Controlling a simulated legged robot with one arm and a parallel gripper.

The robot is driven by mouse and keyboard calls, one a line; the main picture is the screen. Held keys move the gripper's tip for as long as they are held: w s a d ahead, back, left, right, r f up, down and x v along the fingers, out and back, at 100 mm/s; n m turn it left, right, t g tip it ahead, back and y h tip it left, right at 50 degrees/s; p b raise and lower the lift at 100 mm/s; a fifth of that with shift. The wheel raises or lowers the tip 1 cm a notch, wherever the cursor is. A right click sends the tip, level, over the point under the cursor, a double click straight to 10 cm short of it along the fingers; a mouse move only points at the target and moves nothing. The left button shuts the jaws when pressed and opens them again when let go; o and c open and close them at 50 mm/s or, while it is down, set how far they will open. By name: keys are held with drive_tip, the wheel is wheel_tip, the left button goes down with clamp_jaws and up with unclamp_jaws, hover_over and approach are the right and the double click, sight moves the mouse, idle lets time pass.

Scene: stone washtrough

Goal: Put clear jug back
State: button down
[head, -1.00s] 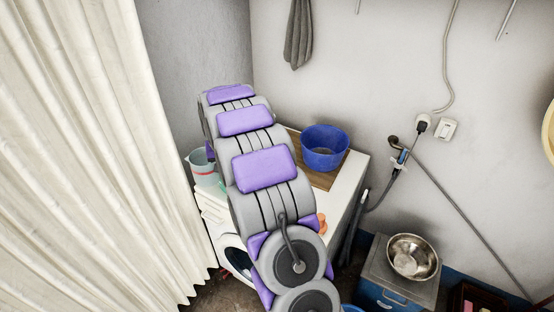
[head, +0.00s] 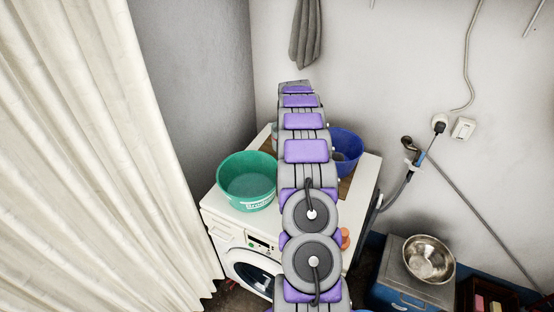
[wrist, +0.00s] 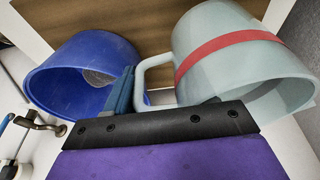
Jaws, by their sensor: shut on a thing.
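The clear jug (wrist: 225,55) is pale and see-through with a red band and a side handle. It fills the right of the wrist view, tilted in that picture. My gripper (wrist: 128,92) is shut on the jug's handle; the fingers show only partly there. In the head view my arm hides the gripper, and only a sliver of the jug (head: 274,131) shows left of the arm's far end. The jug is over or near the back of the white washing machine (head: 222,218); I cannot tell whether it touches anything.
A blue basin (head: 345,147), also in the wrist view (wrist: 70,78), stands on a brown board (wrist: 120,22) close beside the jug. A green basin (head: 246,182) stands on the machine's left side. A metal bowl (head: 428,258) sits on a box at right. A curtain (head: 90,150) hangs left.

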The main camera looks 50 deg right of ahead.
drive_tip(key=shift+a+f, duration=0.1)
drive_tip(key=shift+f, duration=0.35)
wheel_tip(320, 180, down, 9)
drive_tip(key=shift+w+b, duration=0.1)
drive_tip(key=shift+b, duration=0.6)
drive_tip(key=shift+f, duration=0.1)
drive_tip(key=shift+c, duration=1.9)
unclamp_jaws()
